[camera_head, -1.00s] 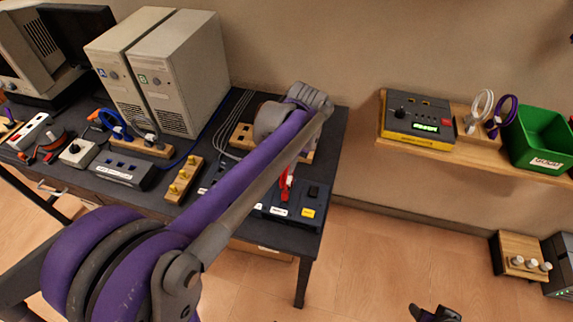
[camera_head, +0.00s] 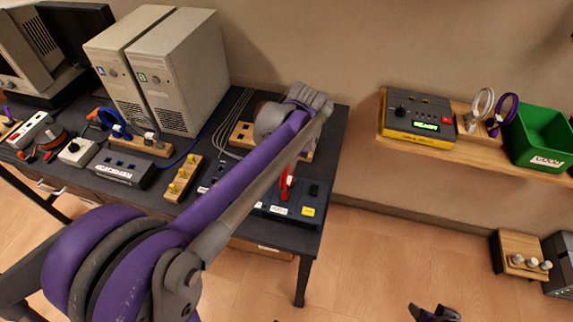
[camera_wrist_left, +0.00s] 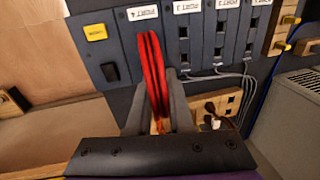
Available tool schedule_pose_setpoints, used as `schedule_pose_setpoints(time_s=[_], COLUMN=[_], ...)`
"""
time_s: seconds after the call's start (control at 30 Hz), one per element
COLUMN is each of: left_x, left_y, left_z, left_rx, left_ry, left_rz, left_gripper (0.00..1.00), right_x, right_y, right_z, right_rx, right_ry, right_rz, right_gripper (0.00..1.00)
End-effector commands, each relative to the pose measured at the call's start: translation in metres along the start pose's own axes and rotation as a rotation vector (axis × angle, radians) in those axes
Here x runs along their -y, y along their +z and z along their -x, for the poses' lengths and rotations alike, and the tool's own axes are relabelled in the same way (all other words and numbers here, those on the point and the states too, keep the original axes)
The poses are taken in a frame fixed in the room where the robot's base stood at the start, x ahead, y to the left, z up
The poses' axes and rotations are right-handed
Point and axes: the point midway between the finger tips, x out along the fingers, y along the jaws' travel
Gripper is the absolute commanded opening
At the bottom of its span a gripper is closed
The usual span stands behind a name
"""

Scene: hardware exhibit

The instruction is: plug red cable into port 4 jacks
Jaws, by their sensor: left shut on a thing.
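The red cable (camera_wrist_left: 152,70) is a folded loop held upright between the two grey fingers of my left gripper (camera_wrist_left: 158,105) in the left wrist view. Its far end is at the panel beside the PORT 4 label (camera_wrist_left: 142,13). It covers part of that column, so I cannot tell whether its plugs are in the jacks. A dark opening (camera_wrist_left: 110,72) shows beside the cable. In the head view the red cable (camera_head: 287,184) stands over the dark port panel (camera_head: 312,207), while my left arm hides most of the gripper. A dark tip (camera_head: 435,314) at the bottom edge appears to be my right gripper.
Other port columns (camera_wrist_left: 226,40) with grey cables lie beside PORT 4. A wooden socket block (camera_wrist_left: 213,104) is close to the gripper. A yellow-labelled switch (camera_wrist_left: 96,32) is on the other side. The brass-peg block (camera_head: 183,178) and computer towers (camera_head: 180,75) stand left on the table.

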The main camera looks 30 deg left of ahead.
Motion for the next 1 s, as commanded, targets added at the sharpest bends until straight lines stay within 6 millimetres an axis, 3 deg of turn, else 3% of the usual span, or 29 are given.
schedule_pose_setpoints(time_s=[0.73,0.77,0.8,0.93,1.0], left_x=[-0.0012,-0.0012,-0.0012,-0.0012,-0.0012], left_y=[-0.0001,-0.0001,-0.0001,0.0000,0.0000], left_z=[-0.0052,-0.0052,-0.0052,-0.0052,-0.0052], left_rx=[0.000,0.000,0.000,0.000,0.000], left_ry=[0.000,0.000,0.000,0.000,0.000], left_rz=[0.000,0.000,0.000,0.000,0.000], left_gripper=[0.00,0.24,0.32,0.54,0.54], right_x=[0.0000,0.0000,0.0000,0.0000,0.0000], right_y=[0.0022,0.0022,0.0022,0.0022,0.0022], right_z=[-0.0026,-0.0026,-0.0025,-0.0026,-0.0026], right_rx=[0.002,0.002,0.002,0.002,0.002], right_ry=[0.000,0.000,0.000,0.000,0.000], right_rz=[0.000,0.000,0.000,0.000,0.000], right_gripper=[0.50,0.50,0.50,0.50,0.50])
